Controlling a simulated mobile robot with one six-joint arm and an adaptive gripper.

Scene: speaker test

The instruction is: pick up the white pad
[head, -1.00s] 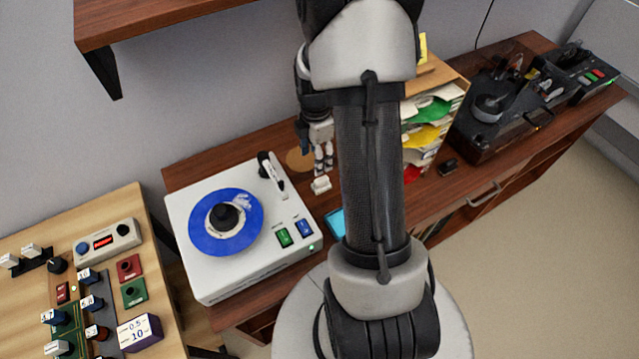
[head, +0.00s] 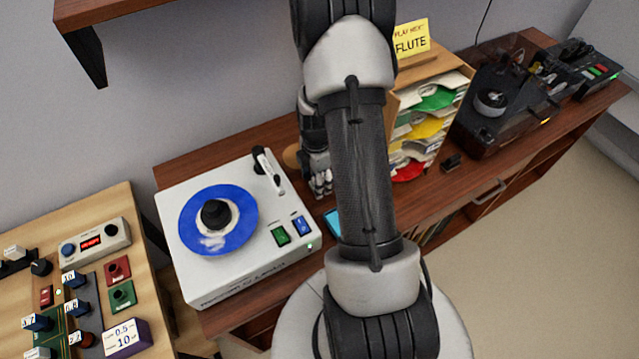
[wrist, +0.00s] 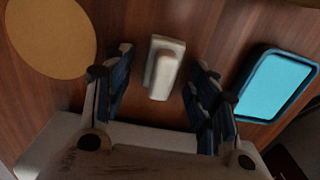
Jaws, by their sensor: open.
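The white pad (wrist: 163,68) is a small pale block with a raised narrower part, lying on the brown wooden table top. In the wrist view it sits between the two fingers of my gripper (head: 322,184), with a gap on each side. My gripper is open and points down at it; no finger is seen touching the pad. In the head view the fingers cover the place of the pad, so I cannot make it out there.
A white record player (head: 186,270) with a blue disc (head: 238,235) stands to the left. A cyan-topped tray (wrist: 278,85) lies right of the pad, and a round tan mat (wrist: 50,35) lies left. A sleeve rack (head: 432,130) stands right of my arm.

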